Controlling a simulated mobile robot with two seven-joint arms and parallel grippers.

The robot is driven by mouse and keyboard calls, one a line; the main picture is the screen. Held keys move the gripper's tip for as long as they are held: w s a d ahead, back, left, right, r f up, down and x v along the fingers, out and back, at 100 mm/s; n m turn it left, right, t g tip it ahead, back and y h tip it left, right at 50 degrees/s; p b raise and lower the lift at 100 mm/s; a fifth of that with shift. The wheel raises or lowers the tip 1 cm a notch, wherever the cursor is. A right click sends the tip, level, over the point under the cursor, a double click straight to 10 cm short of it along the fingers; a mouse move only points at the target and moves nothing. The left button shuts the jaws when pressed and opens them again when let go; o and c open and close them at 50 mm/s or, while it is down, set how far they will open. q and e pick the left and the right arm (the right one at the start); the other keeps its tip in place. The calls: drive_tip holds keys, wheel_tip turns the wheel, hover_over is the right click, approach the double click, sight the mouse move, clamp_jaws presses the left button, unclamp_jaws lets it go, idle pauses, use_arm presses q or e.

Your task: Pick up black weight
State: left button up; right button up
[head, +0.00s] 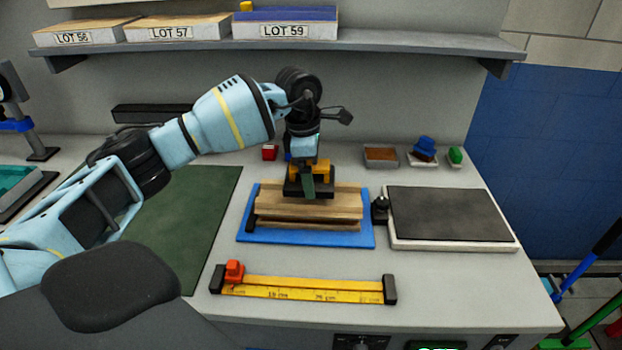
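My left arm comes in from the left and its gripper (309,190) points down over the layered wooden panel (340,204), which lies on a blue board (258,238). A dark block shows at the gripper's lower end, on or just above the panel. I cannot tell whether it is part of the gripper or a separate thing, nor whether the fingers are closed on it. A small black knobbed object (380,210), which looks like a black weight, stands at the board's right edge beside the scale, apart from the gripper. My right gripper is not in view.
A flat scale with a dark top (450,214) stands on the right. A yellow ruler (305,289) with a red slider (234,271) lies in front. Small coloured items stand at the back, including a brown tray (381,157). A green mat (190,220) lies left.

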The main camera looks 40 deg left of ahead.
use_arm(q)
drive_tip(key=shift+w+r, duration=0.1)
drive_tip(key=shift+r, duration=0.75)
drive_tip(key=s+d+r, duration=0.1)
drive_tip(key=s+d, duration=0.8)
drive_tip(key=s, duration=0.4)
drive_tip(key=shift+s+r, duration=0.15)
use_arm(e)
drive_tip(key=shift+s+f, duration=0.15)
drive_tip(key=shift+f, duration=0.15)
use_arm(q)
drive_tip(key=shift+d, duration=0.15)
drive_tip(key=s+d+f+m+g+p, duration=0.1)
drive_tip(key=s+d+m+p, duration=0.1)
drive_tip(key=m, duration=1)
drive_tip(key=s+d+f+m+g+y+p, duration=0.1)
drive_tip(key=s+m, duration=0.3)
drive_tip(key=m, duration=0.8)
drive_tip(key=shift+d+f+p, duration=0.35)
drive_tip(key=shift+d+p, duration=0.2)
drive_tip(key=shift+p, duration=0.1)
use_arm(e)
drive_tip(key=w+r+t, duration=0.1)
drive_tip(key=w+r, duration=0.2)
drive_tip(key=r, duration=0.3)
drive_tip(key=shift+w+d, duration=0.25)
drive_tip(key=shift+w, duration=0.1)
